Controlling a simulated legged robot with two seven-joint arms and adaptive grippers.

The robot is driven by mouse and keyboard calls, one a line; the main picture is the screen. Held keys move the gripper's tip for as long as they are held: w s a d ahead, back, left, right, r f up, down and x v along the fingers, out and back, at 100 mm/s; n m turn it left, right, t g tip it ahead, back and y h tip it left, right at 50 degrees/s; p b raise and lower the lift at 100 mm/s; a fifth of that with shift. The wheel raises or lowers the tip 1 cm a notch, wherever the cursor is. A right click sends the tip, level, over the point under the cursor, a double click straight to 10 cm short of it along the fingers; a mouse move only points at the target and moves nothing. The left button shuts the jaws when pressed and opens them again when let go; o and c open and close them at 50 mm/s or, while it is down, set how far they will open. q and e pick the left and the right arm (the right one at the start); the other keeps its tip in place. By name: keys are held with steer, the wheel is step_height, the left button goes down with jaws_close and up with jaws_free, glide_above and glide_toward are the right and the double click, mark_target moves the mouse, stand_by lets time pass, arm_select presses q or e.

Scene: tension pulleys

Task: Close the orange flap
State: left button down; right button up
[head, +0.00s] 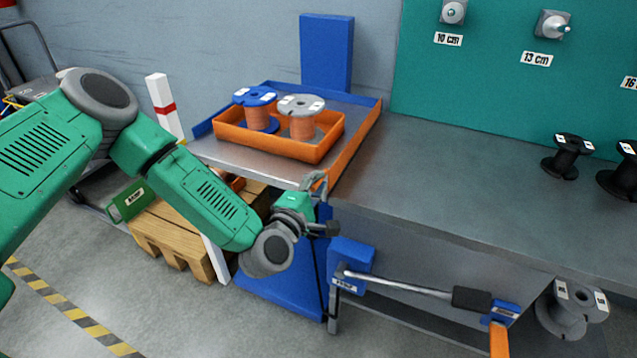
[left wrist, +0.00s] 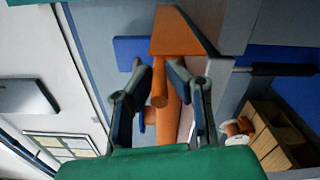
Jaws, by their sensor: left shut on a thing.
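The orange flap (head: 358,137) shows in the head view as a long orange strip along the right side of the tray area on the metal table. Its near end reaches the table's front edge. My left gripper (head: 318,186) is at this near end, at the table edge. In the left wrist view the orange flap (left wrist: 182,36) runs up from between the two fingers, with a rounded orange handle (left wrist: 159,88) between them. My left gripper (left wrist: 160,68) is shut on this orange part. The exact contact is partly hidden in the head view. My right gripper is out of view.
An orange box (head: 275,142) holds a blue-topped spool (head: 255,97) and a grey-topped spool (head: 301,104). A blue panel (head: 327,52) stands behind. A lever with a black grip (head: 471,298) juts out below the table front. The table's middle is clear.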

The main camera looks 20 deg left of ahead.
arm_select(q)
steer(key=shift+s+f, duration=0.15)
steer(key=shift+f, duration=0.25)
steer(key=c, duration=1.6)
jaws_free()
steer(key=shift+o, duration=0.2)
steer(key=shift+a+r, duration=0.1)
steer(key=shift+r, duration=0.1)
steer(key=s, duration=1.1)
steer(key=shift+s+a, duration=0.25)
steer(key=shift+s, duration=0.15)
